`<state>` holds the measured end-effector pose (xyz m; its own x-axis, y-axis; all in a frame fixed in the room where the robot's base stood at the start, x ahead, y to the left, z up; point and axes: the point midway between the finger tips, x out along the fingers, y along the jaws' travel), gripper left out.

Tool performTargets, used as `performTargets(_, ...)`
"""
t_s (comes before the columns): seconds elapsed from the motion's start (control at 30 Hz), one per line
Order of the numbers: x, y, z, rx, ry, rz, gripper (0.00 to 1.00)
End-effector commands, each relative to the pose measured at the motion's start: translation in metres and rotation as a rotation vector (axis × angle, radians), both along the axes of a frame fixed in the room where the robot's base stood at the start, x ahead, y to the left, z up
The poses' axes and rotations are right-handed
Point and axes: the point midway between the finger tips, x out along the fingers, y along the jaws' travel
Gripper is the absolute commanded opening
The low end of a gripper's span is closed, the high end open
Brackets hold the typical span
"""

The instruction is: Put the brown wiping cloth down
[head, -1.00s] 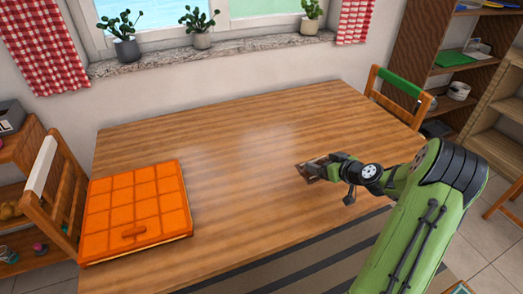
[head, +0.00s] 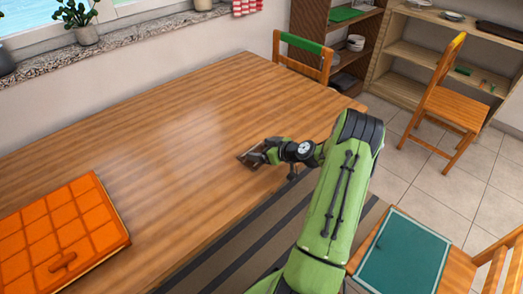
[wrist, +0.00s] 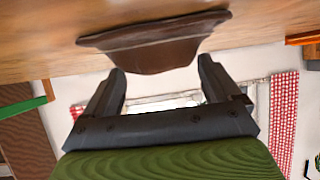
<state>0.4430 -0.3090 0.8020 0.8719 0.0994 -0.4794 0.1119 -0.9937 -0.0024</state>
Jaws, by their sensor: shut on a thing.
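The brown wiping cloth (wrist: 155,45) fills the upper middle of the wrist view, held at the fingertips of my gripper (wrist: 162,72). In the head view the cloth (head: 246,161) is a small dark patch at the tip of my gripper (head: 253,154). My gripper is shut on the cloth, low over the wooden table (head: 170,130) near its front right side. I cannot tell whether the cloth touches the tabletop. Part of the cloth is hidden by the fingers.
An orange gridded panel (head: 55,240) lies at the table's left. The middle of the table is clear. A green-topped chair (head: 303,55) stands at the far end. A chair with a teal seat (head: 405,255) is at the lower right. Shelves (head: 410,45) stand behind.

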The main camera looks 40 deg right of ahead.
Motion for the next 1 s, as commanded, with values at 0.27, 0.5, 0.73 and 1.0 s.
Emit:
performTargets(0.27,0.0,0.0,-0.001,-0.002,0.0,0.0,0.61)
performTargets(0.5,0.0,0.0,-0.001,-0.001,0.0,0.0,1.0)
performTargets(0.73,-0.011,-0.003,0.01,-0.003,0.002,-0.005,1.0)
performTargets(1.0,-0.075,-0.01,0.045,-0.003,0.001,-0.007,1.0)
